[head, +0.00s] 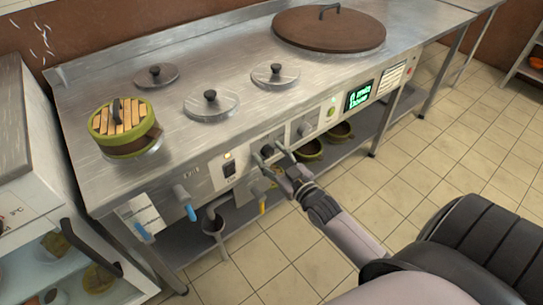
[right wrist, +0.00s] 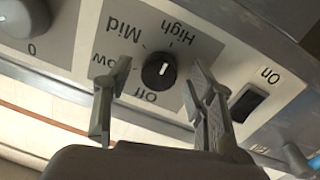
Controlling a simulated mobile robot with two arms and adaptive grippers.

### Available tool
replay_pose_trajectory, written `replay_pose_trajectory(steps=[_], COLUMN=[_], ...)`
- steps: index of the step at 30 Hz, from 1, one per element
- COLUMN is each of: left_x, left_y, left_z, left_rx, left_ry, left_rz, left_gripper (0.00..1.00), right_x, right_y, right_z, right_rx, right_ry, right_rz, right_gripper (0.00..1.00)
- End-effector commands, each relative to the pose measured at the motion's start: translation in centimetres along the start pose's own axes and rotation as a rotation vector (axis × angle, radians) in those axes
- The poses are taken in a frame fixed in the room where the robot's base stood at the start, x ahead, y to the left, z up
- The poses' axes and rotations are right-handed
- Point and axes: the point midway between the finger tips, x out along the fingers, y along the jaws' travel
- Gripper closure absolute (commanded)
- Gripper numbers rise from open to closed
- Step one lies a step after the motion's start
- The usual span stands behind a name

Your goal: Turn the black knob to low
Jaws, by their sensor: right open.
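The black knob (right wrist: 159,70) sits on a grey panel with upside-down labels Off, Low, Mid and High in the right wrist view. Its white mark lies roughly upright in that picture, on the line of Off; I cannot tell exactly which label it points to. In the head view the knob (head: 267,150) is on the stove's front panel, partly hidden by my gripper. My right gripper (right wrist: 159,66) is open, with one finger on each side of the knob and visible gaps between. It also shows in the head view (head: 276,160). My left gripper is not in view.
A black On switch (right wrist: 246,102) is beside the right finger. Another knob (right wrist: 22,16) marked 0 is at upper left. A green steamer (head: 122,128) and several lids are on top.

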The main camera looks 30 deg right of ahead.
Motion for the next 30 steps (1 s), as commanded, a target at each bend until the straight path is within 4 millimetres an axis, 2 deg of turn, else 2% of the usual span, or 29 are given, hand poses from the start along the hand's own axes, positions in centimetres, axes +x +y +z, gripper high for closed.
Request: replay_pose_trajectory(steps=[7, 27, 30], left_x=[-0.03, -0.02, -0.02], left_y=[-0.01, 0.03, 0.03], left_z=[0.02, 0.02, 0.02], left_rx=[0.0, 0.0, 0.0], left_ry=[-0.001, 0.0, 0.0], left_rz=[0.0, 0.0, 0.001], left_gripper=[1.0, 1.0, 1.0], right_x=[0.03, -0.01, -0.01], right_y=[0.0, -0.03, -0.04], right_z=[0.01, 0.03, 0.03], right_rx=[0.0, 0.0, 0.0], right_ry=[-0.001, -0.001, -0.001], right_rz=[0.0, 0.0, -0.001], right_gripper=[0.5, 0.95, 0.97])
